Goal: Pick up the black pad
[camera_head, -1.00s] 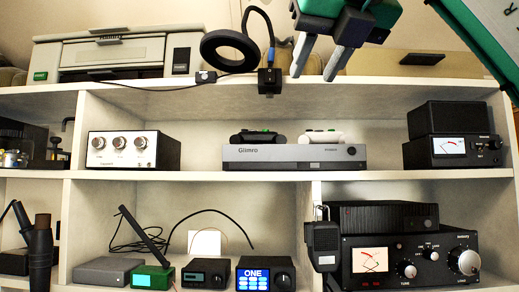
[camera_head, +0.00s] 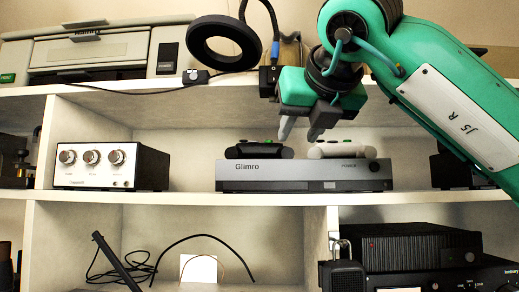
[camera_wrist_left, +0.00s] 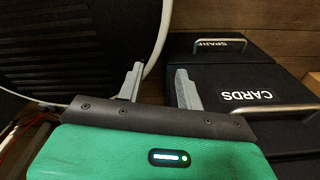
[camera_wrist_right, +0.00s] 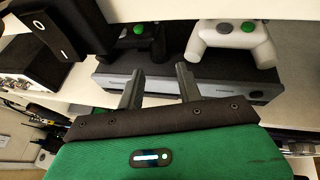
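The black pad (camera_head: 258,150) is a dark game controller with a green button. It lies on top of the grey console (camera_head: 235,178) on the middle shelf, at the console's left side. It also shows in the right wrist view (camera_wrist_right: 128,40), beyond the fingers. My right gripper (camera_head: 300,130) is open and empty, in front of and above the console, between the black pad and the white pad (camera_head: 341,149). My left gripper (camera_wrist_left: 158,84) is out of the head view; its wrist view shows it open with nothing between the fingers.
A silver-fronted box with knobs (camera_head: 108,165) stands left on the same shelf. The shelf board above (camera_head: 160,97) carries a black ring on a stand (camera_head: 226,22). Black cases marked CARDS (camera_wrist_left: 250,95) and SPARE (camera_wrist_left: 205,44) lie near my left gripper.

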